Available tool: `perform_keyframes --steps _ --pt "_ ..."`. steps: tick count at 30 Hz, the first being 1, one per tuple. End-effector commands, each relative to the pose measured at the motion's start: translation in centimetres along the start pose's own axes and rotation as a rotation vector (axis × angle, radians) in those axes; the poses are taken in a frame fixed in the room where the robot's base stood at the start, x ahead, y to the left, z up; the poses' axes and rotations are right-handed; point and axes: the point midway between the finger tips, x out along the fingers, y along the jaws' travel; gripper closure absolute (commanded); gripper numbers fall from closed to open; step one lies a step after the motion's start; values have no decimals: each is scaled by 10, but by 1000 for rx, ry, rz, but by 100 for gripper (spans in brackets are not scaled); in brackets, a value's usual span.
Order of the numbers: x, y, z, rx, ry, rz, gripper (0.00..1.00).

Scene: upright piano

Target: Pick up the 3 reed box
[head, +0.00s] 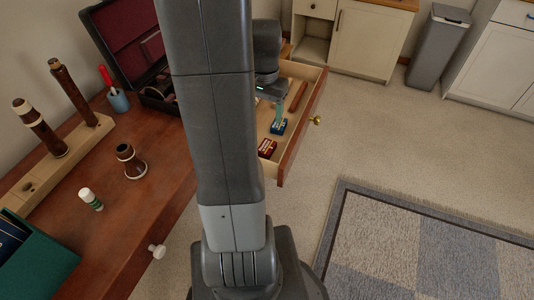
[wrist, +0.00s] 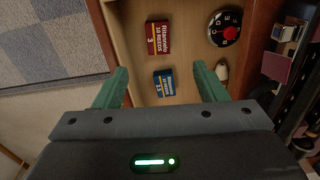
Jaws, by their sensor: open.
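The 3 reed box is red with white lettering and a large 3 (wrist: 158,38); it lies in the open drawer and also shows in the head view (head: 267,148). A blue reed box (wrist: 164,83) with a smaller, hard-to-read label lies beside it, also in the head view (head: 279,127). My gripper (wrist: 161,70) has green fingers spread wide and empty. In the wrist view the blue box appears between the fingers and the red box beyond the fingertips. In the head view my gripper (head: 278,110) is over the drawer by the blue box; my arm hides part of the drawer.
The drawer (head: 301,129) has wooden walls around the boxes. A round black tuner-like disc (wrist: 225,29) with a red centre lies in it, plus a small pale item (wrist: 222,72). The desk (head: 150,190) holds wooden instrument parts and an open case (head: 118,45).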

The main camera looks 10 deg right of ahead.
Motion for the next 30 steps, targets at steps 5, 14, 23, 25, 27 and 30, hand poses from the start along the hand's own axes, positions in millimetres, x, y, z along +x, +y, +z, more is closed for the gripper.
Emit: perform_keyframes --steps 5,14,23,25,27,30 --pt "17 -2 -8 21 -2 4 35" --pt "72 -1 -7 22 -5 5 35" --pt "99 0 -8 22 -3 4 35" --pt "107 1 -9 22 -3 4 35" --pt "118 3 -10 23 -5 5 35" --pt "134 5 -12 23 -4 5 35"
